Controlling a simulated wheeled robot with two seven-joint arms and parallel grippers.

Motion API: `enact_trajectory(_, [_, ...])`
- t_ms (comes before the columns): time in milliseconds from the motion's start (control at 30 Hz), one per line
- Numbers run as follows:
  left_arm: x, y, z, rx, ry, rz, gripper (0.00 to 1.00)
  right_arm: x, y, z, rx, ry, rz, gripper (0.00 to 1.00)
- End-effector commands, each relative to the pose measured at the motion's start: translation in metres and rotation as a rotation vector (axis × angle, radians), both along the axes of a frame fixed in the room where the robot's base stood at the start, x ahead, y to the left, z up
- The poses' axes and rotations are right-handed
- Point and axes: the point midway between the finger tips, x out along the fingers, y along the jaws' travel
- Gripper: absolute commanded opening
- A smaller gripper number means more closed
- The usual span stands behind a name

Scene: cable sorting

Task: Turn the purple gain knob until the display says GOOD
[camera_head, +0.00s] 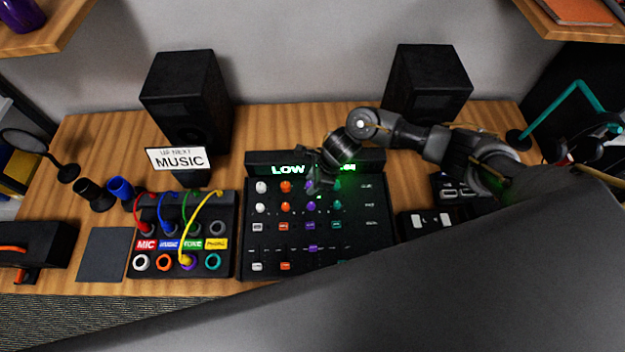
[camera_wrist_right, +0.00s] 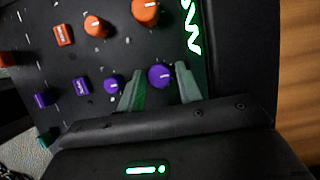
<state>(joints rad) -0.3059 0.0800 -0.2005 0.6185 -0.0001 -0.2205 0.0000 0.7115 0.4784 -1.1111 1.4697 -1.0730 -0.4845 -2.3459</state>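The mixer (camera_head: 375,235) is a black panel with rows of coloured knobs and buttons. Its display (camera_head: 288,170) shows LOW in bright letters; my right arm covers part of it, and the letters also show at the top of the right wrist view (camera_wrist_right: 189,28). The purple gain knob (camera_wrist_right: 160,76) is in the top knob row, nearest the display. My right gripper (camera_wrist_right: 160,72) is open, with one finger on each side of this knob and small gaps visible. In the head view my right gripper (camera_head: 317,184) hides most of the knob. My left gripper is out of view.
A second purple knob (camera_wrist_right: 114,84) sits close beside the left finger, and an orange knob (camera_wrist_right: 145,11) is nearby. A patch box (camera_head: 182,255) with coloured cables stands left of the mixer. Speakers (camera_head: 187,100) and a MUSIC sign (camera_head: 180,159) stand behind.

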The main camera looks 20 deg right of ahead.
Motion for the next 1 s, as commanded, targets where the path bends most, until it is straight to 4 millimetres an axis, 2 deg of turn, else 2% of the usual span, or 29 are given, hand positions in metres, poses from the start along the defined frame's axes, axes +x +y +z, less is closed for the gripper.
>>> enact_trajectory(67, [0.001,0.000,0.000,0.000,-0.001,0.000,0.36,0.000,0.000,0.000,0.000,0.000,0.000,0.33])
enact_trajectory(300, [0.004,0.000,0.000,0.000,-0.005,0.001,0.36,0.000,0.000,0.000,0.000,0.000,0.000,0.03])
enact_trajectory(467, [0.007,0.000,-0.004,0.000,-0.009,0.001,0.36,-0.001,0.000,-0.002,-0.001,0.000,-0.057,0.03])
enact_trajectory(800, [0.007,0.000,-0.010,0.000,-0.010,0.001,0.36,-0.003,0.001,0.000,-0.001,0.000,-0.393,0.03])
enact_trajectory(1000, [0.007,0.000,-0.010,0.000,-0.010,0.001,0.36,-0.003,0.001,0.000,0.001,0.001,-0.422,0.03])
